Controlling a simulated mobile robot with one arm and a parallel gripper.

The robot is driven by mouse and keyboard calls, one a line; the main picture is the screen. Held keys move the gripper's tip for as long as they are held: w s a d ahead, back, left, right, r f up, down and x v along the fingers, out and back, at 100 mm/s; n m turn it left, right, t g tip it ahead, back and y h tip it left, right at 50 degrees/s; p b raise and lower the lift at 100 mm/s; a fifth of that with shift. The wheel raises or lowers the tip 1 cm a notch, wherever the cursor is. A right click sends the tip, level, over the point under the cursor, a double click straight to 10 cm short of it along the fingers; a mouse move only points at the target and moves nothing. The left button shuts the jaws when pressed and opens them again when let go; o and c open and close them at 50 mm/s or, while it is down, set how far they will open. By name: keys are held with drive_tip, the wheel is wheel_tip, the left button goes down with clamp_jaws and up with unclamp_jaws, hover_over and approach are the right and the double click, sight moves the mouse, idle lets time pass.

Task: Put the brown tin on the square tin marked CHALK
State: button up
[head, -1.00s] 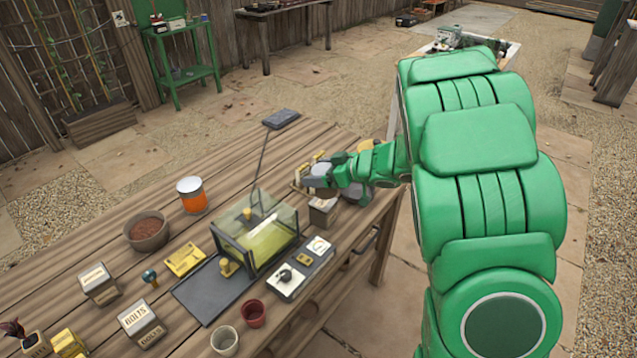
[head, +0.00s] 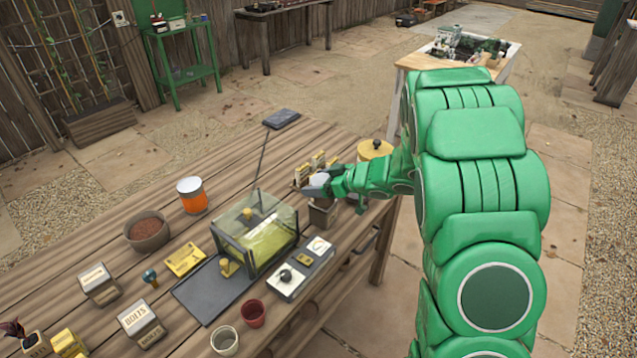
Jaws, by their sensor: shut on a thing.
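My gripper (head: 316,190) is at the far right part of the wooden bench, shut on the brown tin (head: 324,203), which is mostly hidden by the fingers and wrist. A small square tin (head: 321,218) stands directly below it. The brown tin looks to be on or just above this square tin; I cannot tell whether they touch. No marking can be read on the square tin from here, so I cannot confirm the word CHALK.
A glass-sided box (head: 257,235) and a switch panel (head: 300,268) stand left of my gripper. Lettered tins (head: 141,322) stand front left.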

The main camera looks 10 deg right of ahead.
drive_tip(key=shift+f, duration=0.1)
drive_tip(key=o, duration=1.4)
drive_tip(key=shift+c, duration=0.2)
drive_tip(key=v, duration=1.2)
